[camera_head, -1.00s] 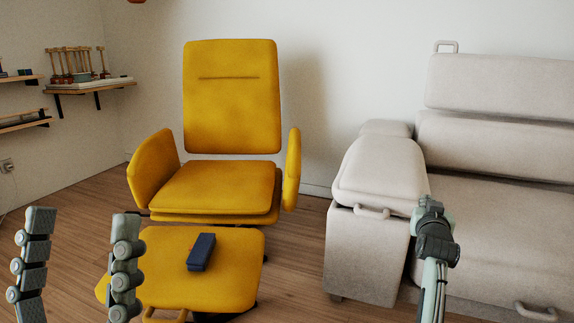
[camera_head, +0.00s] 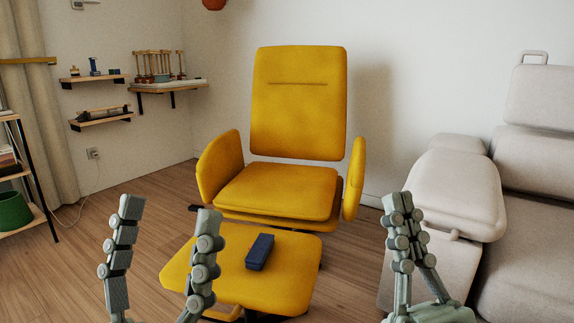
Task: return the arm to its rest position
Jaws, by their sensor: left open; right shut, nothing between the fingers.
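My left gripper (camera_head: 167,212) is open, with its two fingers pointing up and apart at the lower left. Nothing is between them. Its right finger overlaps the left part of the yellow footstool. My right gripper (camera_head: 398,202) is at the lower right, its fingers pointing up and close together, shut and empty. It stands in front of the light sofa's near arm. Most of both arms is out of view below the picture.
A yellow armchair (camera_head: 290,190) stands in the middle, with a yellow footstool (camera_head: 290,283) in front. A dark blue case (camera_head: 260,252) lies on the footstool. A light sofa (camera_head: 535,235) is at right. Wall shelves (camera_head: 168,88) and a rack (camera_head: 30,180) are at left. Wood floor (camera_head: 110,215) is clear at left.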

